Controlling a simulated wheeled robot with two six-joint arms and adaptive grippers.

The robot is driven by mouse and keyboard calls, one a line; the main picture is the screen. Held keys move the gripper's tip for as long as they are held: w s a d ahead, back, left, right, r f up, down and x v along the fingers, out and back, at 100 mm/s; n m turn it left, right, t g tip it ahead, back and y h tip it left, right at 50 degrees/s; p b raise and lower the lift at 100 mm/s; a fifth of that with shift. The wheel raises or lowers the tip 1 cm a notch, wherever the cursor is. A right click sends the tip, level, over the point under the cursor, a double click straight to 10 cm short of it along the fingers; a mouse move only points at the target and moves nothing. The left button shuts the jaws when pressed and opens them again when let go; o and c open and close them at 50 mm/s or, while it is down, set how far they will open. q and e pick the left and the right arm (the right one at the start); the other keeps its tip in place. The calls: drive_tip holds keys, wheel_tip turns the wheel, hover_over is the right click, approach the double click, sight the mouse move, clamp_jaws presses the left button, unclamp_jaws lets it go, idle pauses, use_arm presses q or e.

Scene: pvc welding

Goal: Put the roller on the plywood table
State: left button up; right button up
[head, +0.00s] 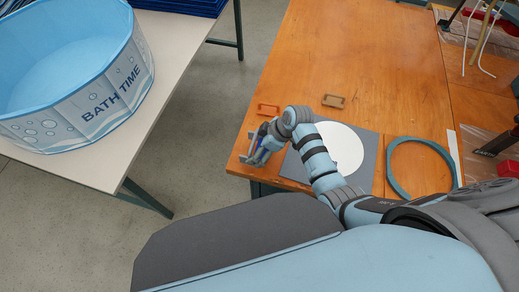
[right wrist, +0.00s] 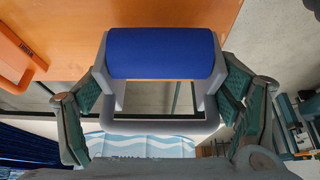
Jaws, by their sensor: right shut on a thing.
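The roller (right wrist: 160,52) has a blue cylinder in a grey frame and fills the middle of the right wrist view. My right gripper (head: 262,146) is shut on it, with its green-padded fingers at both sides of the grey frame. In the head view the roller is mostly hidden by the gripper, at the left edge of the orange-brown plywood table (head: 330,50). I cannot tell whether the roller touches the table. My left gripper is not in view.
A grey board with a white disc (head: 342,147) lies right of the gripper, beside a teal ring (head: 391,161). A bath tub (head: 75,80) stands on a white table (head: 170,95) across a gap. The table's back middle is clear.

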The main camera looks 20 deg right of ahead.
drive_tip(key=shift+w+f, duration=0.1)
drive_tip(key=shift+f, duration=0.8)
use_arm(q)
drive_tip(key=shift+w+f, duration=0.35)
use_arm(e)
drive_tip(key=o, duration=1.6)
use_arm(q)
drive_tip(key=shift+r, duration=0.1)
use_arm(e)
drive_tip(key=shift+o, duration=0.2)
use_arm(q)
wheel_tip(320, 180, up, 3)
drive_tip(key=p, duration=0.3)
use_arm(e)
drive_tip(key=v, duration=1.2)
drive_tip(key=shift+r, duration=0.2)
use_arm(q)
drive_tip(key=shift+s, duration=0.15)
use_arm(e)
drive_tip(key=shift+f, duration=0.1)
